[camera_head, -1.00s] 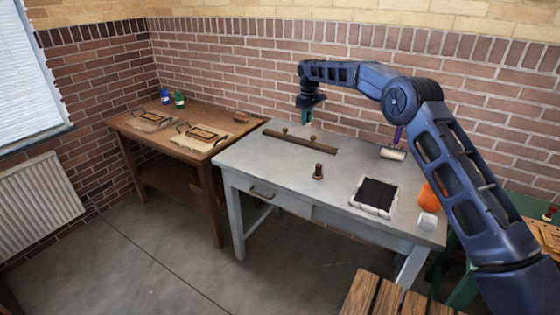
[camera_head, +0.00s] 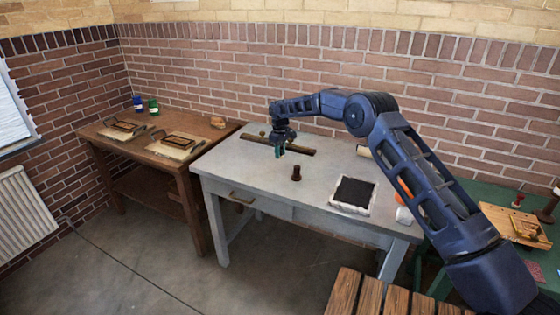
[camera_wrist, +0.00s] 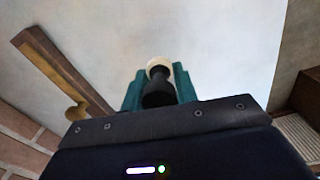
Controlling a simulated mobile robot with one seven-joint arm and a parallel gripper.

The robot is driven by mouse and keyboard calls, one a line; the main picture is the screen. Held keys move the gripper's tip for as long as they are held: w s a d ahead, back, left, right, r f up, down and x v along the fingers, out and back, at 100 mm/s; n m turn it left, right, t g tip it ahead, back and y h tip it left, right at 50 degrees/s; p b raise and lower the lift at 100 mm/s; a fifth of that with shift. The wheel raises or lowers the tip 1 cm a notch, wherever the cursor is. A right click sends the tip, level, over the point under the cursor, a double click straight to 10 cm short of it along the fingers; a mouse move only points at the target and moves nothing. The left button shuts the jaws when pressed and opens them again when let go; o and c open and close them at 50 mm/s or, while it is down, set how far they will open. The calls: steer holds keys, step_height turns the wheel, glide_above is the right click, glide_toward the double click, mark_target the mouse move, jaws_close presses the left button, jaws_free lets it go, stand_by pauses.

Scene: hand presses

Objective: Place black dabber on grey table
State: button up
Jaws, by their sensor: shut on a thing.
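The black dabber (camera_wrist: 158,92), a dark rounded piece with a cream end, is between the teal fingers of my gripper (camera_wrist: 158,82) in the wrist view. My gripper is shut on it. In the head view my gripper (camera_head: 281,149) hangs over the back left part of the grey table (camera_head: 240,172), in front of the dark bar. The dabber is too small to make out there. The pale tabletop (camera_wrist: 215,40) fills most of the wrist view beyond the dabber. I cannot tell the exact gap between dabber and table.
A brown knobbed piece (camera_head: 296,173) stands on the table just right of my gripper. The dark bar (camera_head: 300,149) lies behind. A black pad in a white frame (camera_head: 353,192) and a white cup (camera_head: 404,215) are at the right. The front left tabletop is clear.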

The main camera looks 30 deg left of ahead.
mark_target(280, 166)
steer(key=shift+f, duration=2.25)
steer(key=shift+f, duration=0.15)
steer(key=o, duration=1)
step_height(280, 166, up, 12)
steer(key=shift+r, duration=0.2)
